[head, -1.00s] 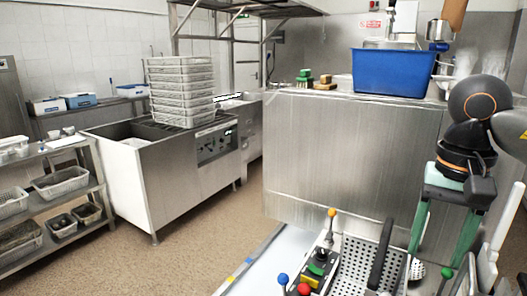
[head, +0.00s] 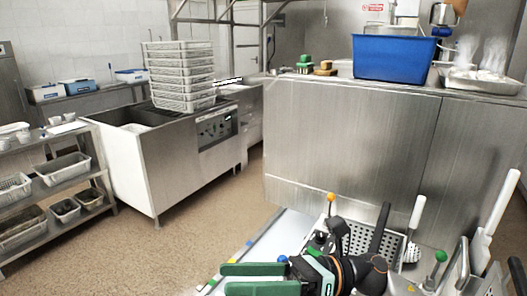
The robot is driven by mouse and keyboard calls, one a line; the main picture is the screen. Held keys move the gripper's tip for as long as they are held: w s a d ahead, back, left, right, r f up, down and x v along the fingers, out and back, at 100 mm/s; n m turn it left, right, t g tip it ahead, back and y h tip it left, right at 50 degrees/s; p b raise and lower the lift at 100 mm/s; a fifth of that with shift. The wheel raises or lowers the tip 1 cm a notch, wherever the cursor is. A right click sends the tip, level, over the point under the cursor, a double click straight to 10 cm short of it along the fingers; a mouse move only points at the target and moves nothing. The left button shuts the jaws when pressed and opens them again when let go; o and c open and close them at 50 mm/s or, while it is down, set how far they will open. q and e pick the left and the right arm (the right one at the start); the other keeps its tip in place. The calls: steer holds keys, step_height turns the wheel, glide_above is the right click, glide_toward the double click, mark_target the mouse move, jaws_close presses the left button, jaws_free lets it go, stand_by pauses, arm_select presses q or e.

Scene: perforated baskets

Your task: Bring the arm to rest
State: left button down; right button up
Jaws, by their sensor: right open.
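My right gripper (head: 240,279) is at the bottom middle of the head view, with its two green fingers pointing left and spread apart. Nothing shows between the fingers. It is low over the front of the light work surface (head: 262,238), left of a perforated metal basket (head: 359,239). My dark wrist and arm link cover part of the basket and the control box with coloured knobs beside it. My left gripper is not in view.
A blue bin (head: 393,58) stands on the steel counter at the back right. Long-handled utensils, one with a white handle (head: 416,212), stand at the lower right. A stack of grey baskets (head: 181,75) stands on the steel unit at left. The brown floor at left is clear.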

steer(key=w+d+f+m+t+h, duration=0.45)
steer(key=f+m+t, duration=0.45)
steer(key=m, duration=0.8)
steer(key=w+d+f+m+t+h, duration=0.5)
steer(key=m+t, duration=0.7)
steer(key=m, duration=0.5)
steer(key=s+d+f+m+g+h, duration=0.4)
steer(key=s+f+m, duration=0.3)
steer(key=f, duration=0.6)
steer(key=s+d+f+m+g+h+p, duration=0.1)
steer(key=s+d+f+m+g+h, duration=0.2)
steer(key=s+f, duration=0.9)
steer(key=d+f+m+h, duration=0.1)
steer(key=d+f+m, duration=0.1)
steer(key=m, duration=0.3)
steer(key=shift+d+g, duration=0.4)
steer(key=shift+d, duration=0.15)
steer(key=shift+r, duration=0.1)
